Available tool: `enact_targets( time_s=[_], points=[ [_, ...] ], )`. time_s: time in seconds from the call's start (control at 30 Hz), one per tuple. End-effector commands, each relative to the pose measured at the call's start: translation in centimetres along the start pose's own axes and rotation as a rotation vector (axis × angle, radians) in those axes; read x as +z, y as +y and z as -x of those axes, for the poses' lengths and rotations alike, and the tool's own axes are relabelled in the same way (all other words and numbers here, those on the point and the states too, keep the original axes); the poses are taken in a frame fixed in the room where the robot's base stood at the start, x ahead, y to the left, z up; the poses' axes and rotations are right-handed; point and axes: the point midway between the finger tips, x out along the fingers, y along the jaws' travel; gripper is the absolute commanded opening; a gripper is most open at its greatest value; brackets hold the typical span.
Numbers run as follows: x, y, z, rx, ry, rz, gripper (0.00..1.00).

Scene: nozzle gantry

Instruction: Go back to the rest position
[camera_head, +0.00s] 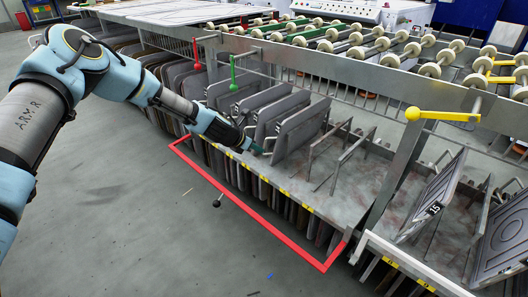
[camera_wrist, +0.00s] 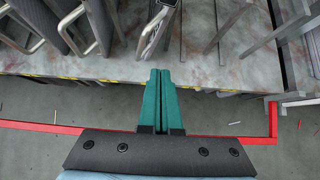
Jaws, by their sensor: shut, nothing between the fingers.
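My gripper (camera_head: 262,151) is at the front edge of the rack, close to the grey panels. In the wrist view its two green fingers (camera_wrist: 160,80) are together, with nothing between them. Their tips are over the shelf edge, just in front of the end of a panel (camera_wrist: 157,30); I cannot tell whether they touch it. In the head view my arm reaches in from the upper left to the row of upright grey panels (camera_head: 300,128).
The rack shelf (camera_head: 345,185) has metal loop dividers (camera_head: 345,150) and an empty stretch right of the panels. A red frame (camera_head: 262,222) runs along the front. A yellow handle (camera_head: 440,115) sticks out at right. Rollers (camera_head: 355,52) lie above. The grey floor (camera_head: 110,200) is open at left.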

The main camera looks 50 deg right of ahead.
Motion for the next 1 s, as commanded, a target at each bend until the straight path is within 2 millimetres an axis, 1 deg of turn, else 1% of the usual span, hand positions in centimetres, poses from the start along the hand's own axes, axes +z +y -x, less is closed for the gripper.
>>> enact_targets(
  time_s=[0.03,0.1,0.2,0.3,0.4,0.63,0.73,0.77,0.87,0.97,1.0],
  points=[
    [0.0,0.1,1.1,0.001,-0.001,0.001,0.00],
    [0.0,0.1,2.3,0.001,0.000,0.000,0.00],
    [0.0,0.0,3.6,0.000,0.000,0.001,0.00],
    [0.0,0.0,4.5,0.000,0.000,0.001,0.00],
    [0.0,0.0,4.9,0.001,0.000,0.000,0.00],
    [0.0,0.0,5.0,0.000,0.001,-0.003,0.00],
    [-0.4,0.5,5.9,0.004,0.012,-0.050,0.00],
    [-0.6,0.9,6.6,0.007,0.020,-0.083,0.00],
    [-2.2,2.7,9.9,0.017,0.069,-0.253,0.00],
    [-4.9,5.1,15.0,0.018,0.153,-0.487,0.00],
    [-6.3,6.1,17.4,0.014,0.193,-0.581,0.00]
  ],
)
